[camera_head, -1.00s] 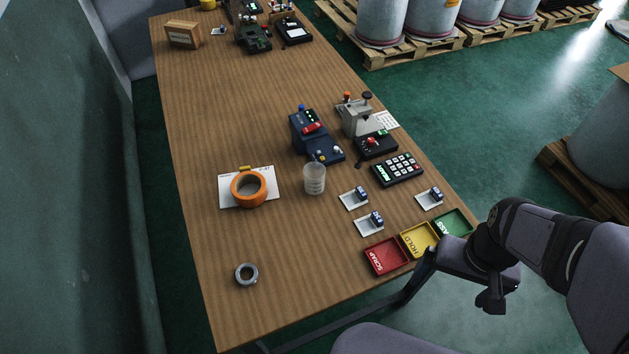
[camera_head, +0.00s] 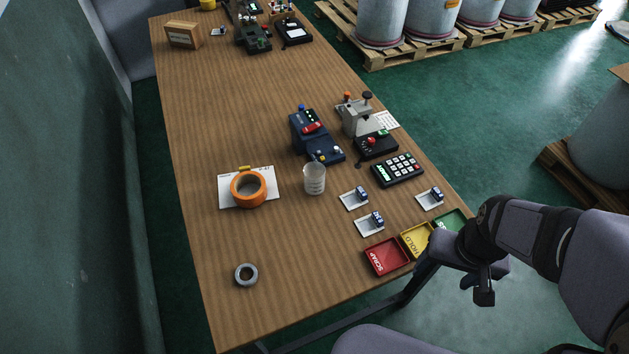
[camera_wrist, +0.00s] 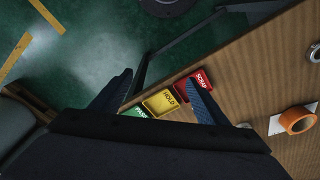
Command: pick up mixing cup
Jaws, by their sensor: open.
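The mixing cup (camera_head: 314,179) is a clear, whitish cup with markings on its side. It stands upright on the wooden table (camera_head: 215,110), right of the orange tape roll, in the head view. My gripper (camera_head: 484,297) is beyond the table's right front edge, well apart from the cup. In the wrist view my gripper (camera_wrist: 158,88) is open, its two dark fingers apart with nothing between them. I cannot make out the cup clearly in the wrist view.
Red (camera_head: 387,257), yellow (camera_head: 416,239) and green (camera_head: 449,222) trays line the near right edge. Orange tape (camera_head: 248,189) lies on a white sheet. A blue device (camera_head: 315,136) stands behind the cup. A grey ring (camera_head: 246,274) lies front left. The table's left middle is clear.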

